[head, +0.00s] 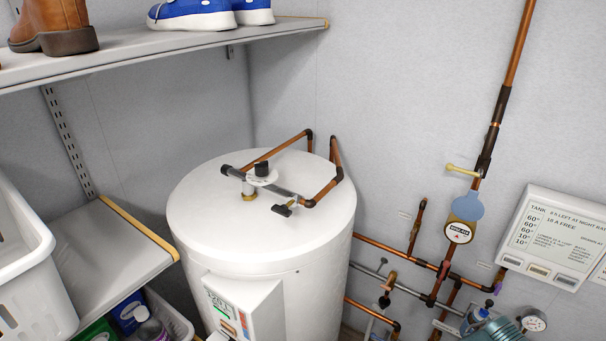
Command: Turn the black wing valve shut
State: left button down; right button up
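Several dark valve handles show in the head view, and I cannot tell for sure which is the wing valve. A small black handle (281,210) sits on the pipework on top of the white tank, towards its front. A black knob (262,168) stands upright on a white disc there. Another small dark handle (384,301) is on the lower wall pipes right of the tank. Neither of my grippers is in view, and nothing is touching these handles.
The white tank (260,240) stands in the corner. Shelves with boots (55,25) and blue shoes (195,14) overhang the left; a white basket (20,250) is below. Copper pipes, a round gauge (459,232) and a control panel (550,237) crowd the right wall.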

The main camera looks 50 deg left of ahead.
aim_at(283, 210)
jog(key=l+u, duration=0.15)
jog(key=u, duration=1.85)
jog(key=k+j+z, duration=0.2)
jog(key=z, duration=0.25)
